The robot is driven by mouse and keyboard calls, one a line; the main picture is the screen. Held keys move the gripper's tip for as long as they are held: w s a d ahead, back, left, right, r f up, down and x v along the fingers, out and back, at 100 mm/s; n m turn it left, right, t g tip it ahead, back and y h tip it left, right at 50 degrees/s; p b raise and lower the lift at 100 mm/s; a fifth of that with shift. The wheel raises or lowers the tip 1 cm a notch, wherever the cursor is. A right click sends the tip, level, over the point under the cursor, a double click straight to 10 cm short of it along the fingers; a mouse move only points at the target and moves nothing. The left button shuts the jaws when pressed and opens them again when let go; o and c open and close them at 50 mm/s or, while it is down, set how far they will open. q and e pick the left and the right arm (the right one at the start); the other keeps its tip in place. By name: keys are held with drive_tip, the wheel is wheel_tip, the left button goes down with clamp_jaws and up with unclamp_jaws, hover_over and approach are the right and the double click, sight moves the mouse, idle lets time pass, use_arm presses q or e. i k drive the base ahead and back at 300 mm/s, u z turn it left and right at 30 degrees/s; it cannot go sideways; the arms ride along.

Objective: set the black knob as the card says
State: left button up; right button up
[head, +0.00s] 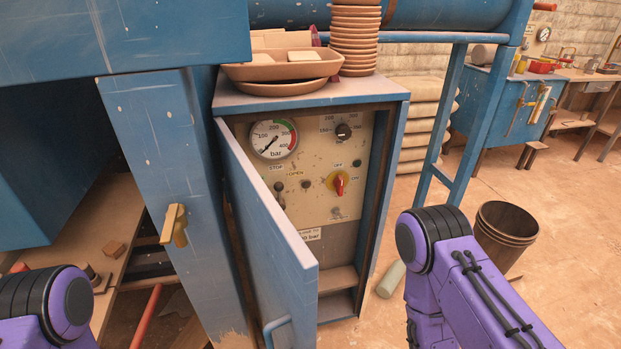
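The black knob (343,131) sits at the upper right of the cream control panel (305,150) inside a blue cabinet. Numbers ring it, among them what looks like 150, 200 and 300; its pointer is too small to read surely. A white card (312,234) is low on the panel. The open cabinet door (268,225) hides its left part, and only an ending like "0 bar" shows. Only purple links of my two arms show, at the lower left and lower right. Neither gripper is in view.
A pressure gauge (274,138) and a red OFF/ON switch (340,183) share the panel. The door stands partly open in front of its left side. Dishes (280,71) and stacked bowls (355,40) stand on top. A brown bin (505,235) is at right.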

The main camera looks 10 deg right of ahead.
sight(343, 132)
drive_tip(key=u, duration=0.65)
drive_tip(key=k, duration=1.7)
drive_tip(key=z, duration=0.7)
drive_tip(key=i, duration=1.7)
drive_tip(key=u, duration=0.05)
